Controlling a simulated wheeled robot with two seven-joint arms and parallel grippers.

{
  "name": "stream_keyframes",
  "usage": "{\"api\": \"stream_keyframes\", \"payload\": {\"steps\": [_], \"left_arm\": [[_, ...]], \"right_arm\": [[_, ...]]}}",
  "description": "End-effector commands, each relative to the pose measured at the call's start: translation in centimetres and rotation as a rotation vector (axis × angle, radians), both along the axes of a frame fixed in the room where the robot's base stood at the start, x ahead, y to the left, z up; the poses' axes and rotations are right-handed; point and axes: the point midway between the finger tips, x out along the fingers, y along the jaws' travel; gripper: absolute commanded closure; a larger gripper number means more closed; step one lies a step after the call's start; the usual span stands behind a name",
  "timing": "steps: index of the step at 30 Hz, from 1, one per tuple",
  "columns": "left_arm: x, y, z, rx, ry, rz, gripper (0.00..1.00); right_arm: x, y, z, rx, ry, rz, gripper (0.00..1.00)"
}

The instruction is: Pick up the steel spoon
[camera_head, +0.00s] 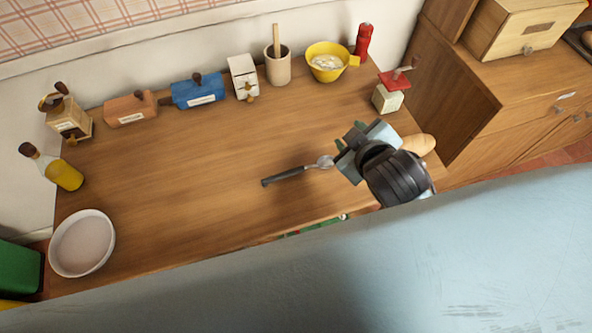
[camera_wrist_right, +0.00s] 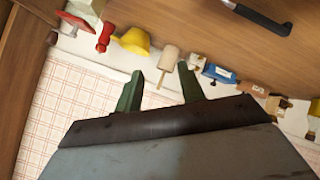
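The steel spoon (camera_head: 300,171) lies flat on the wooden table (camera_head: 200,190), with its dark handle to the left and its metal bowl to the right. My left gripper is not in view.
A white bowl (camera_head: 82,243) and an oil bottle (camera_head: 62,172) stand at the left. Small boxes, a mortar (camera_head: 278,70), a yellow bowl (camera_head: 326,62), a red shaker (camera_head: 363,42) and a red-topped grinder (camera_head: 388,95) line the back. Bread (camera_head: 420,144) lies beside my right arm. The table's middle is clear.

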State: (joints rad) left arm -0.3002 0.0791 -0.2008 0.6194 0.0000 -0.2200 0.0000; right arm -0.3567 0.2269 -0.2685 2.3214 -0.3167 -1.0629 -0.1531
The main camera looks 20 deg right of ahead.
Motion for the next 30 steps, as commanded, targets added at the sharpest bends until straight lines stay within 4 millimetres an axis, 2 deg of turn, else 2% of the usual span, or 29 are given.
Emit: {"api": "stream_keyframes", "payload": {"steps": [1, 3, 7, 9, 12, 14, 17, 20, 23, 25, 26, 27, 30], "left_arm": [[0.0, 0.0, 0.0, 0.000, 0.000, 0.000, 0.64], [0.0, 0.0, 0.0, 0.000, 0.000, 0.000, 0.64], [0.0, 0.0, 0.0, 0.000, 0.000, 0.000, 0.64], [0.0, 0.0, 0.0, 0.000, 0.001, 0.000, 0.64], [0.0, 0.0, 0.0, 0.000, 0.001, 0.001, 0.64], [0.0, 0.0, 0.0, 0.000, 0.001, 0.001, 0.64], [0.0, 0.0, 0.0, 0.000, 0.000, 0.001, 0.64], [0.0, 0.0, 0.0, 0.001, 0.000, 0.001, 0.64], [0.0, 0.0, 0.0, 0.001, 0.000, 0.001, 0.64], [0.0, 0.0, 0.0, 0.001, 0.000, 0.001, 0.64], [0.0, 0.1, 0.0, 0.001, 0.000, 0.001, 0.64], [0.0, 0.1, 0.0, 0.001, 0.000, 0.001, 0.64], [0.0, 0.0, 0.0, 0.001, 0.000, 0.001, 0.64]], "right_arm": [[1.9, 0.5, 2.0, -0.063, -0.100, 0.053, 0.61], [4.0, 1.4, 4.5, -0.158, -0.236, 0.130, 0.61], [7.3, 4.4, 10.0, -0.379, -0.524, 0.306, 0.61], [8.4, 6.9, 12.9, -0.530, -0.699, 0.428, 0.61], [8.7, 11.2, 16.2, -0.773, -0.955, 0.629, 0.61], [8.3, 13.9, 17.2, -0.925, -1.099, 0.760, 0.61], [6.8, 17.8, 17.0, -1.184, -1.318, 0.996, 0.61], [5.1, 20.3, 14.5, -1.440, -1.504, 1.267, 0.61], [4.0, 20.6, 10.3, -1.683, -1.639, 1.580, 0.61], [3.6, 19.2, 6.8, -1.828, -1.691, 1.827, 0.61], [3.6, 18.3, 5.5, 1.823, 1.649, -1.875, 0.61], [3.8, 16.9, 3.7, 1.735, 1.524, -1.861, 0.61], [4.3, 12.5, 0.4, 1.535, 1.256, -1.839, 0.61]]}}
